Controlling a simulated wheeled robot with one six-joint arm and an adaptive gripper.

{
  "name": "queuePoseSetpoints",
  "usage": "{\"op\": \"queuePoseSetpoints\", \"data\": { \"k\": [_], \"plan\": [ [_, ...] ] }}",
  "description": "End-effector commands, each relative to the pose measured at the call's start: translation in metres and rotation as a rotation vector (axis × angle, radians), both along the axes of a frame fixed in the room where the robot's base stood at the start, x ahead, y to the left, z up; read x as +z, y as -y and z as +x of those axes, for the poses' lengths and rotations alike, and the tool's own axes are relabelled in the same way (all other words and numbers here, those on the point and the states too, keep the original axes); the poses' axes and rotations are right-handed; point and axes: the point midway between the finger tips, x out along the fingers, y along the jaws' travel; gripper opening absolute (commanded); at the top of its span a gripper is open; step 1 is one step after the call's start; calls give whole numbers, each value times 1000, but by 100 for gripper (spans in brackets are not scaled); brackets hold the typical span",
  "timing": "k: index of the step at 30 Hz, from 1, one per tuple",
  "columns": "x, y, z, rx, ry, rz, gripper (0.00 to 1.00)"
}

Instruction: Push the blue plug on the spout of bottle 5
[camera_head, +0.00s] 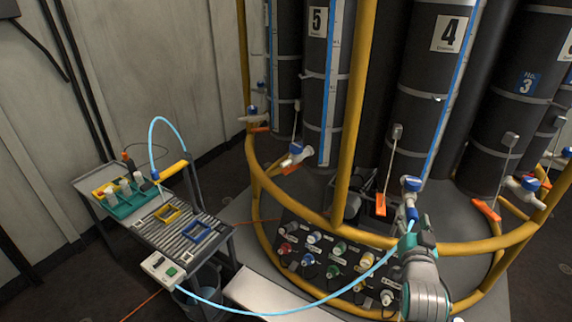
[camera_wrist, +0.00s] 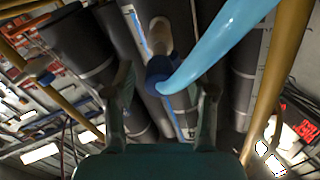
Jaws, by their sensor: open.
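The black bottle labelled 5 (camera_head: 317,75) stands back left, with a pale spout and blue tap (camera_head: 296,153) low on its front. The bottle labelled 4 (camera_head: 448,50) is to its right. The blue plug (camera_head: 412,213) with its light blue hose (camera_head: 330,297) is just below the spout with blue tap (camera_head: 411,184) in front of bottle 4. My gripper (camera_head: 415,232) is at this plug, not at bottle 5. In the wrist view the plug (camera_wrist: 160,72) lies between the open fingers (camera_wrist: 163,95), in line with a pale spout (camera_wrist: 160,35). I cannot tell how fully they are joined.
A yellow rail (camera_head: 350,232) rings the bottles, with an upright post (camera_head: 352,110) between 5 and 4. A panel of capped ports (camera_head: 325,262) sits below. A cart (camera_head: 185,240) with a green tray (camera_head: 125,205) stands left. Orange tags hang near the spouts.

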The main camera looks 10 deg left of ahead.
Motion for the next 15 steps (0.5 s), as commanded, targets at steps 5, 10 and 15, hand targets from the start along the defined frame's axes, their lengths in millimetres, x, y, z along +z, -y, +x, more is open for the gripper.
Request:
{"op": "queuePoseSetpoints", "data": {
  "k": [5, 10, 15],
  "plan": [
    [0, 0, 0, 0, 0, 0, 55],
    [0, 0, 0, 0, 0, 0, 53],
    [0, 0, 0, 0, 0, 0, 10]
  ]
}}
